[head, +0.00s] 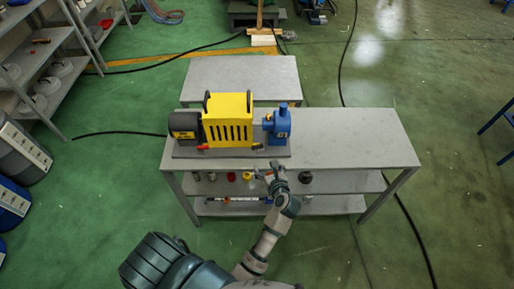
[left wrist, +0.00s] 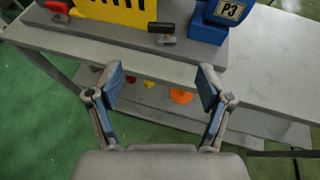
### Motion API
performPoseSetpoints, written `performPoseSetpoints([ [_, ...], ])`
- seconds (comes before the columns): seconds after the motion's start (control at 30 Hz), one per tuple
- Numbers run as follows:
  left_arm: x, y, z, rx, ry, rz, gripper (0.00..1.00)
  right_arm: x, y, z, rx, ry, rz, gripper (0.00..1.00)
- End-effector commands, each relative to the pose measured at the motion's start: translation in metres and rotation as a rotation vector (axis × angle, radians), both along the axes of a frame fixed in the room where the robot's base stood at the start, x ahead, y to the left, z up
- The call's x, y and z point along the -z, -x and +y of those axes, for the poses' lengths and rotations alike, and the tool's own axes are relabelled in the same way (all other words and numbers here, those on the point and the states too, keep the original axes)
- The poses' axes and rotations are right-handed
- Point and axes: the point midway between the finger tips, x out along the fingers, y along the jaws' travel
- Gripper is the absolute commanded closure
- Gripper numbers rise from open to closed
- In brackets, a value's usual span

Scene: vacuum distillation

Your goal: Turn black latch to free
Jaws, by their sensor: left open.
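The black latch (left wrist: 161,28) lies sideways on a small metal mount at the front edge of the grey base plate, between the yellow housing (left wrist: 113,12) and the blue P3 unit (left wrist: 211,20). In the head view the latch is too small to read clearly. My left gripper (left wrist: 161,78) is open and empty, its fingers spread apart in front of the table edge. In the left wrist view the latch appears ahead of the gap between the fingers and apart from them. In the head view the left gripper (head: 272,172) is just in front of the table. My right gripper is not in view.
A red latch (left wrist: 58,8) sits left on the same plate. A black motor (head: 184,126) stands left of the yellow housing. The grey tabletop (head: 350,140) is clear at right. Lower shelves hold small coloured parts, including an orange one (left wrist: 181,96). A shelving rack (head: 40,60) stands far left.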

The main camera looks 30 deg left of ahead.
Motion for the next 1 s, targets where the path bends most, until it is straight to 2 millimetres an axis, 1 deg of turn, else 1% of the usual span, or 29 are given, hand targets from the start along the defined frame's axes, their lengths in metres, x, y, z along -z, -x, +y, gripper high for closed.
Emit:
performPoseSetpoints([
  [0.03,0.000,-0.005,0.005,0.000,-0.007,-0.002,0.21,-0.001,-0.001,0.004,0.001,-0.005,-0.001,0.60],
  [0.13,0.006,-0.017,0.018,0.001,-0.009,-0.003,0.21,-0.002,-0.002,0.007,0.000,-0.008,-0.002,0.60],
  [0.5,0.040,-0.073,0.077,0.000,-0.012,-0.003,0.21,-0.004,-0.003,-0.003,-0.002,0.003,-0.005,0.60],
  [0.63,0.050,-0.089,0.094,0.002,-0.013,-0.003,0.21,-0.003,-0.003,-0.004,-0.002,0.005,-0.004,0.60],
  [0.8,0.058,-0.103,0.107,0.003,-0.011,-0.005,0.21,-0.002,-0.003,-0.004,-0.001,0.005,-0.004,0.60],
  [1.0,0.061,-0.107,0.112,0.002,-0.009,-0.004,0.21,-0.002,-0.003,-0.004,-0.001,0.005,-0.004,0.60],
])
